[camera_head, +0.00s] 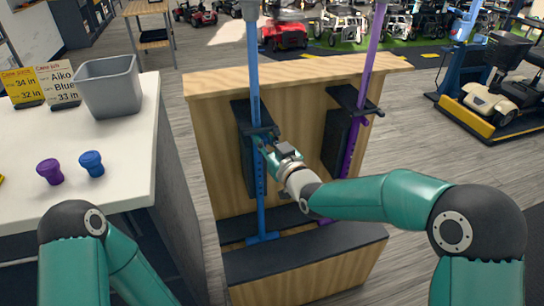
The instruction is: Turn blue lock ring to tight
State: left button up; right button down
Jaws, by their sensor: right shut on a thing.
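The blue cane (254,85) stands upright in the wooden stand, its foot on the dark lower ledge. My right gripper (264,143) reaches in from the right and is shut around the cane's shaft at the height of the blue lock ring, just at the dark upper bracket. The ring is mostly hidden by the jaws, and its turn position cannot be read. My left arm shows at the lower left; its gripper is out of view.
A purple cane (370,60) stands to the right in the same stand (215,140). The white counter (120,185) holds a grey bin (108,88), a purple piece (49,171), a blue piece (91,163) and two cane cards (57,86). Scooters stand behind.

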jog(key=shift+s+a+r+m+t+h+b, duration=0.15)
jog(key=shift+m+t+h+b, duration=0.2)
jog(key=shift+h+b, duration=0.2)
jog(key=shift+w+a+m+t+h+b, duration=0.15)
jog(key=shift+m+t+h+b, duration=0.1)
jog(key=shift+m+h+b, duration=0.25)
pick_arm(q)
notch_tip(320, 180, down, 4)
jog(key=shift+b, duration=0.3)
pick_arm(e)
jog(key=shift+s+r+m+h, duration=0.15)
jog(key=shift+m+h, duration=0.1)
jog(key=shift+h, duration=0.2)
jog(key=shift+t, duration=0.3)
jog(key=c, duration=1.4)
grip_release()
jog(key=shift+c, duration=0.2)
jog(key=o, duration=0.3)
jog(key=shift+w, duration=0.25)
jog(key=shift+s+f, duration=0.1)
jog(key=shift+f, duration=0.1)
